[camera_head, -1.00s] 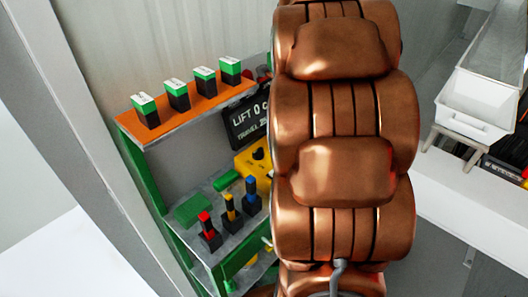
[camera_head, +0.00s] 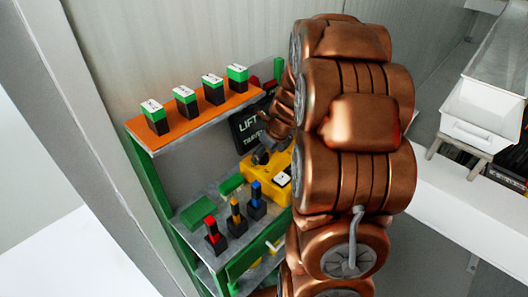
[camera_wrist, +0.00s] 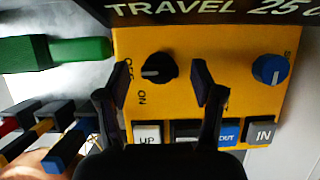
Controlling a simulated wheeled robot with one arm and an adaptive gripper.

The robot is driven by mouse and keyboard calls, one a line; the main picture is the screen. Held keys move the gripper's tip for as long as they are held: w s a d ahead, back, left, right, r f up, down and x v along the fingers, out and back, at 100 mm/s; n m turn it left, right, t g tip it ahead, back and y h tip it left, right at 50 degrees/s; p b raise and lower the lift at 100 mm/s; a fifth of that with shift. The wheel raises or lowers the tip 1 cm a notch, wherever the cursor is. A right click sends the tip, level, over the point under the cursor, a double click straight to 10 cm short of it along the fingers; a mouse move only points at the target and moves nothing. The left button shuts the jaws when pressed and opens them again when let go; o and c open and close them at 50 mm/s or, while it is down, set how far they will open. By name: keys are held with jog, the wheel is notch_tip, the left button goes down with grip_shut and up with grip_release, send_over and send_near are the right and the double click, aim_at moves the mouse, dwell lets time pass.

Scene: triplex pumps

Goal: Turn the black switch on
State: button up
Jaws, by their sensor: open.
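The black switch (camera_wrist: 159,68) is a round knob on a yellow control panel (camera_wrist: 207,45), which also shows in the head view (camera_head: 279,193). Its pale pointer mark faces left, on the side of the "OFF" label; "ON" is printed at its lower left. My gripper (camera_wrist: 160,84) is open, with one dark finger on each side of the switch and space between them and the knob. In the head view, my gripper (camera_head: 262,149) is over the panel's upper part and the black switch cannot be made out.
A blue knob (camera_wrist: 269,69) is at the panel's right, with UP, OUT and IN buttons (camera_wrist: 262,134) along the bottom. A green handle (camera_wrist: 80,48) and red, yellow and blue levers (camera_head: 235,217) stand left. A black "LIFT" and "TRAVEL" sign (camera_head: 246,130) is just above.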

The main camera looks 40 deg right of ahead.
jog(key=shift+f, duration=0.15)
jog(key=c, duration=1.1)
